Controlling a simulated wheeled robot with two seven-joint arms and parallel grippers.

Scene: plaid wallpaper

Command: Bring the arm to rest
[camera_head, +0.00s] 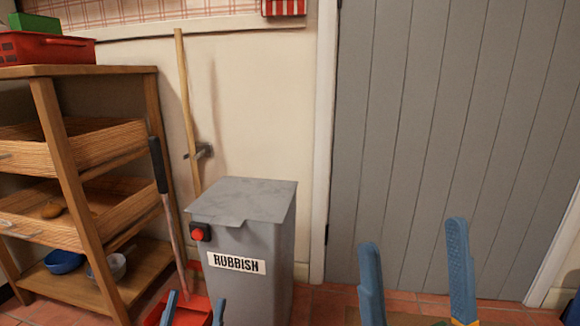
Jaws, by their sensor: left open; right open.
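My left gripper (196,298) shows at the bottom edge, left of centre, as two blue fingertips. They stand apart with nothing seen between them, in front of a red dustpan. The rest of this gripper is below the picture. My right gripper (413,235) is at the bottom, right of centre, with two long blue fingers pointing up and spread wide. Only floor and the grey door show between them, so it is open and empty. Its base and both arms are out of view.
A grey bin marked RUBBISH (258,225) stands between my grippers, further back. A wooden shelf (80,71) with baskets, blue bowl (64,262) and red crate (45,48) is left. A red dustpan (190,316) lies before it. A grey plank door (430,130) closes the right side.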

